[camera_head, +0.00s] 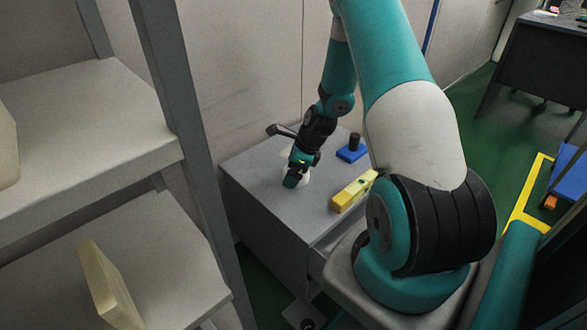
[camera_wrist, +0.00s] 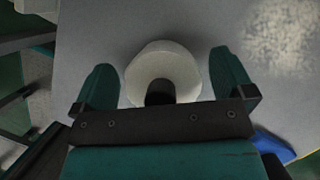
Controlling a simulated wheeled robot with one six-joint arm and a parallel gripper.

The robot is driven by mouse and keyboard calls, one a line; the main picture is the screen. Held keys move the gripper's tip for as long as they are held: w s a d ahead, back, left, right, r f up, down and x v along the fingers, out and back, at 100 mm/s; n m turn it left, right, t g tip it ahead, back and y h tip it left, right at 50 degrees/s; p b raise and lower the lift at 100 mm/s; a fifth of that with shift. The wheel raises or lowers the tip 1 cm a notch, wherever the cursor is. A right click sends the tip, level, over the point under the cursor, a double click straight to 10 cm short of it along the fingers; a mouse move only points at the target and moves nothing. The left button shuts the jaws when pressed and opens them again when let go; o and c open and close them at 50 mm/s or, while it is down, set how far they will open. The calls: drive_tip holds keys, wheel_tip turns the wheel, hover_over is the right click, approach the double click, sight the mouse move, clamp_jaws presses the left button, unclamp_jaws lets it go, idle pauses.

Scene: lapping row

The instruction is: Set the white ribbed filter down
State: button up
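The white filter (camera_wrist: 163,62) sits between my two fingers in the wrist view, round and pale with a dark centre; its ribs cannot be made out. It appears to stand on the grey cabinet top (camera_head: 250,172). In the head view only a sliver of the filter (camera_head: 307,177) shows behind my gripper (camera_head: 293,180). In the wrist view my gripper (camera_wrist: 164,80) is open, one teal finger on each side of the filter, with a narrow gap on both sides.
On the cabinet, a blue block with a black knob (camera_head: 352,152) stands behind right and a yellow level (camera_head: 354,190) lies right of my gripper. A dark-handled thing (camera_head: 280,130) is at the back. A shelf rack (camera_head: 90,110) stands at left.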

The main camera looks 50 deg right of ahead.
drive_tip(key=shift+r, duration=0.1)
drive_tip(key=p+v, duration=0.4)
drive_tip(key=v, duration=0.8)
